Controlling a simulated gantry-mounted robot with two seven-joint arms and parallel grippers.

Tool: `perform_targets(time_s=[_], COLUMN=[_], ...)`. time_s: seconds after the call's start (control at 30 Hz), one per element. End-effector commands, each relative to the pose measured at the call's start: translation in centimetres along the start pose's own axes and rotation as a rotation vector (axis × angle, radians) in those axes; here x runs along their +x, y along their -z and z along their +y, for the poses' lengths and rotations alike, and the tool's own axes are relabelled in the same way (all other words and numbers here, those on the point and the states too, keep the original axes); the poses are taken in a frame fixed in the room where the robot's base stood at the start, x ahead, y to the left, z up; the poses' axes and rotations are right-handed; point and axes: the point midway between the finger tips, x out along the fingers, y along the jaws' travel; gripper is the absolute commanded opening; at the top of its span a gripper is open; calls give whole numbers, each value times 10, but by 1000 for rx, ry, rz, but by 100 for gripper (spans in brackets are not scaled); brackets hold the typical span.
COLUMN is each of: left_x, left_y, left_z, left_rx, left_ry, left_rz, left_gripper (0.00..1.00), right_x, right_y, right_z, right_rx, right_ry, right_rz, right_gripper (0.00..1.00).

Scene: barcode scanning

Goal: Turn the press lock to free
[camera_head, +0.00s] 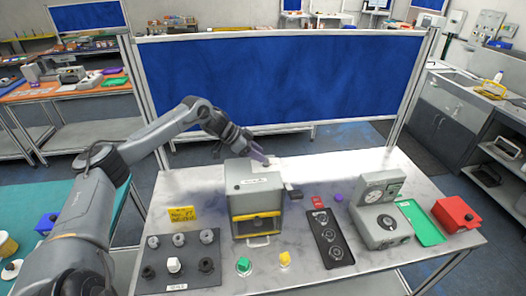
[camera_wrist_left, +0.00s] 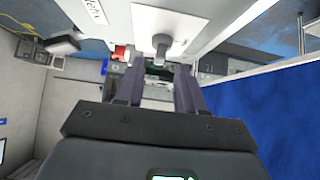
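The grey press-like box (camera_head: 252,186), with a yellow bar and a front handle, stands on the table in the head view. My left gripper (camera_head: 262,158) is just above and behind its top. In the left wrist view, a grey knob (camera_wrist_left: 162,44) stands out from a white plate (camera_wrist_left: 185,22); I take it to be the press lock. My left gripper (camera_wrist_left: 160,75) is open, with its two dark fingers apart and their tips close to the knob, one toward each side. I cannot tell whether they touch it. The knob is not clear in the head view. My right gripper is not in view.
A yellow sign (camera_head: 182,213) and a dark knob board (camera_head: 205,272) are left of the box. A black dial panel (camera_head: 331,238), a grey gauge device (camera_head: 381,222), a green tray (camera_head: 421,224) and a red box (camera_head: 456,213) are right. The table's back right is mostly clear.

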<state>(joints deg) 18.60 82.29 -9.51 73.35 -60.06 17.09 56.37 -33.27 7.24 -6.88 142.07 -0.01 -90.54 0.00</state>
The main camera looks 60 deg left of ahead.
Motion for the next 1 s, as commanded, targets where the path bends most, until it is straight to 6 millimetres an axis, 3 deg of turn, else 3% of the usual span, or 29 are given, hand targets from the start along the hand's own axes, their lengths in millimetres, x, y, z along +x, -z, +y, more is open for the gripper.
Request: perform_targets(time_s=[0.03,0.4,0.77,1.0], left_x=[0,28,30,30], left_y=[6,1,0,1], left_z=[2,1,1,1], left_rx=[2,1,2,2], left_ry=[-3,-2,-1,-1], left_rz=[3,0,-2,-1], left_gripper=[38,38,38,3], right_x=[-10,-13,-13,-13], right_y=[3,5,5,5], right_z=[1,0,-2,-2], right_rx=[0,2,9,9], right_ry=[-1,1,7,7], right_rz=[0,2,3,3], right_gripper=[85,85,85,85])
